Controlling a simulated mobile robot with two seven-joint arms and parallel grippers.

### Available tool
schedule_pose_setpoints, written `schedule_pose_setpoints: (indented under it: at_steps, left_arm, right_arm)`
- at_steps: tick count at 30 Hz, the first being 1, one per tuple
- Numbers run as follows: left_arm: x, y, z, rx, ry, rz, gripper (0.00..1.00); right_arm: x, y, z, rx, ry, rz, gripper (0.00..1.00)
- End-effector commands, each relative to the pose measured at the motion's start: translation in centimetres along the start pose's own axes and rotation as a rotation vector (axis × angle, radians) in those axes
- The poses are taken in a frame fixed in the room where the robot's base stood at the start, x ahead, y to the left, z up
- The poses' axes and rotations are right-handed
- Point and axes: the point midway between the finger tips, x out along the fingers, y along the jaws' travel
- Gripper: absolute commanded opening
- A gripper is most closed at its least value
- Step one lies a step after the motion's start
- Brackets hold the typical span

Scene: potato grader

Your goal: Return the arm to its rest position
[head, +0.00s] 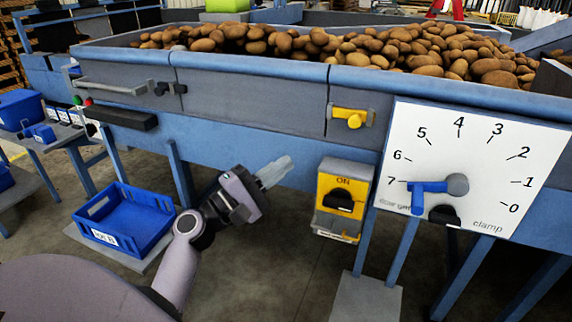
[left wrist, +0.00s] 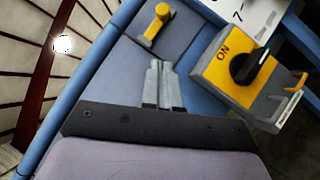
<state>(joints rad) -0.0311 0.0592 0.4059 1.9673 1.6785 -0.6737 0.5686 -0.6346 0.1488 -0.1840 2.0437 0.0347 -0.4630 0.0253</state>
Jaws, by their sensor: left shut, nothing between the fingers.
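My left gripper (head: 274,172) is in front of the grader's blue side, left of the yellow switch box. Its fingers are together and empty, pointing up and to the right. In the left wrist view the closed fingers (left wrist: 162,84) show against the blue panel, apart from the switch box. My left arm (head: 180,255) comes up from the lower left, bent at the wrist. My right gripper is in neither view.
The yellow switch box (head: 333,181) marked ON has a black knob. A white dial plate (head: 480,150) with a blue lever (head: 418,195) is at right. A yellow handle (head: 352,116) sits above. A blue crate (head: 160,238) stands low at left. Potatoes (head: 400,50) fill the grader.

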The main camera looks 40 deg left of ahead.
Motion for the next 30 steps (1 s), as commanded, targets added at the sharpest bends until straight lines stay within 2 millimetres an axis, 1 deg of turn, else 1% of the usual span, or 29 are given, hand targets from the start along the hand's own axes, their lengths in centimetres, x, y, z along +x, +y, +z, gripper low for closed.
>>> schedule_pose_setpoints:
  at_steps: [14, 17, 20, 23, 24, 26, 27, 30]
  left_arm:
    - [0.0, -0.1, 0.0, 0.001, 0.0, -0.002, 0.0]
    - [-0.1, -1.0, 0.1, 0.03, 0.007, -0.032, 0.0]
    - [-0.7, -3.7, 0.3, 0.12, 0.025, -0.12, 0.0]
    - [-1.9, -7.9, 0.6, 0.274, 0.04, -0.257, 0.0]
    - [-2.6, -9.7, 0.8, 0.347, 0.04, -0.32, 0.0]
    - [-3.9, -12.3, 1.2, 0.459, 0.034, -0.409, 0.0]
    - [-4.8, -13.9, 1.4, 0.536, 0.024, -0.467, 0.0]
    - [-7.3, -17.5, 2.2, 0.727, -0.017, -0.601, 0.0]
  right_arm:
    - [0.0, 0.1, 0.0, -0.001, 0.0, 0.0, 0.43]
    - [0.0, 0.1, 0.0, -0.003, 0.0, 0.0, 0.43]
    - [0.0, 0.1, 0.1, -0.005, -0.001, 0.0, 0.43]
    - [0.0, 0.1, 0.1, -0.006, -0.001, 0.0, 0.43]
    - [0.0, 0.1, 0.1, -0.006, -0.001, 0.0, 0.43]
    - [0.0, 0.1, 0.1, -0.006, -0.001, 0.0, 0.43]
    - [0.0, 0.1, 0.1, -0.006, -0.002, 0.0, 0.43]
    - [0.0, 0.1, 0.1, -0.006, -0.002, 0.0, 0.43]
